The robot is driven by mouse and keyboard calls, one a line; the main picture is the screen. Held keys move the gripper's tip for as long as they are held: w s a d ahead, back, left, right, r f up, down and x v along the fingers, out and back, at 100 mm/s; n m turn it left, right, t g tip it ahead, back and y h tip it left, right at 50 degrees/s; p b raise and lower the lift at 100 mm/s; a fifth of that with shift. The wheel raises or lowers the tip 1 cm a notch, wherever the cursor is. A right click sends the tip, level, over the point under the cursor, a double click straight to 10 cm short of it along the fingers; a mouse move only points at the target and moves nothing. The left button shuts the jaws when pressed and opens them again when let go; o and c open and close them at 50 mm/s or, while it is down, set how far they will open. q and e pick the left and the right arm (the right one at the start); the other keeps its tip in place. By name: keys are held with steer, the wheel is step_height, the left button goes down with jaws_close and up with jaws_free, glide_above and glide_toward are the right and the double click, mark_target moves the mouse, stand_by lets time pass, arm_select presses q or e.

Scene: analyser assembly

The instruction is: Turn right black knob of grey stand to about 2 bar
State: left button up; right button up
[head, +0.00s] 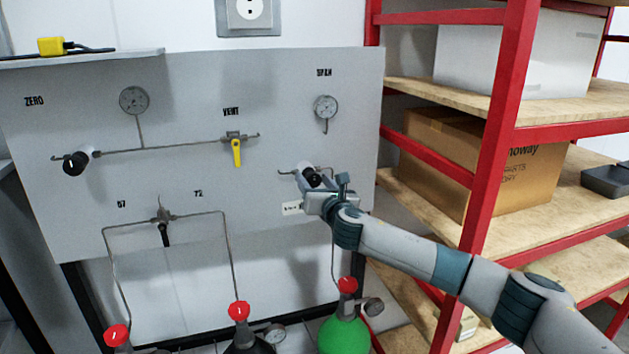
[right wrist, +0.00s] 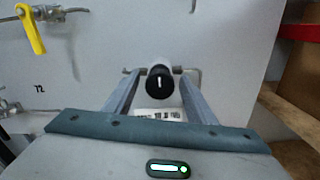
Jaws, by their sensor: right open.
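The grey stand (head: 290,100) is an upright panel with gauges, pipes and knobs. Its right black knob (head: 313,177) sits at the lower right, below the SPAN gauge (head: 326,107). The gauge is too small to read. In the right wrist view the knob (right wrist: 160,82) shows a white mark pointing up. My right gripper (head: 318,187) is at this knob. Its two open fingers stand on either side of the knob, with gaps visible between fingers and knob in the right wrist view. My left gripper is not in view.
The left black knob (head: 75,162), yellow VENT lever (head: 237,152) and lower black valve (head: 164,232) are on the same panel. A red-framed shelf (head: 488,150) with boxes stands close on the right. Bottles with red caps, one green (head: 343,336), stand below.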

steer(key=c, duration=1)
steer(key=shift+c, duration=0.2)
